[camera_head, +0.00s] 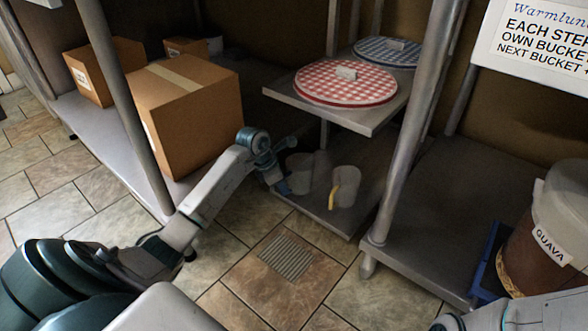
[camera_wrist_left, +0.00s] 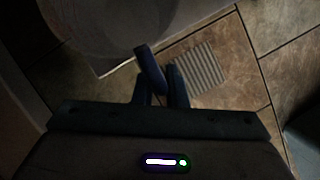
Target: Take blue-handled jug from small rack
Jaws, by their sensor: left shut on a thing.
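The blue-handled jug (camera_head: 300,174), a pale see-through cup shape, is at the lower shelf of the small rack (camera_head: 320,219). My left gripper (camera_head: 277,180) reaches in from the left and is shut on its blue handle. In the left wrist view the jug's pale body (camera_wrist_left: 110,25) fills the upper left, and the dark blue handle (camera_wrist_left: 150,68) shows at my fingers. I cannot tell whether the jug still touches the shelf. A similar jug with a yellow handle (camera_head: 345,186) stands just to its right. My right gripper is out of frame.
Above the jugs is an upper shelf (camera_head: 365,122) bearing a red checkered lid (camera_head: 345,83) and a blue one (camera_head: 388,52). A large cardboard box (camera_head: 187,120) stands to the left. A metal post (camera_head: 411,130) rises at right. Tiled floor (camera_head: 225,303) with a drain grate (camera_head: 286,257) lies clear in front.

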